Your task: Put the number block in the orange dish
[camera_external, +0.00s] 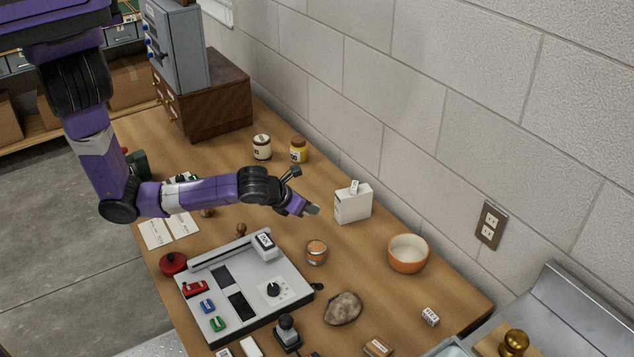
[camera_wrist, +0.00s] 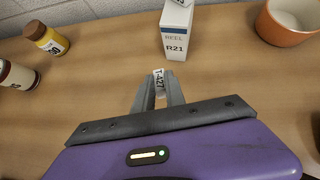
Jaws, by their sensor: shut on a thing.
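My gripper (camera_external: 303,191) is above the table, left of the white box. In the wrist view my gripper (camera_wrist: 159,88) is shut on a small pale block marked T-427 (camera_wrist: 159,78), held between the fingertips. In the external view I cannot make out this block. Another small white block with dark characters (camera_external: 430,316) lies on the table at the lower right; its print is too small to read. The orange dish (camera_external: 408,258), pale inside, stands right of my gripper near the wall. It shows at the wrist view's upper right (camera_wrist: 284,32), apart from the gripper.
A white box marked REEL R21 (camera_external: 353,206) stands between my gripper and the dish, with a small white piece (camera_external: 354,187) on top. A copper-coloured jar (camera_external: 316,253), a stone (camera_external: 343,308) and a grey control panel (camera_external: 245,290) are nearer. Two jars (camera_external: 298,150) stand behind.

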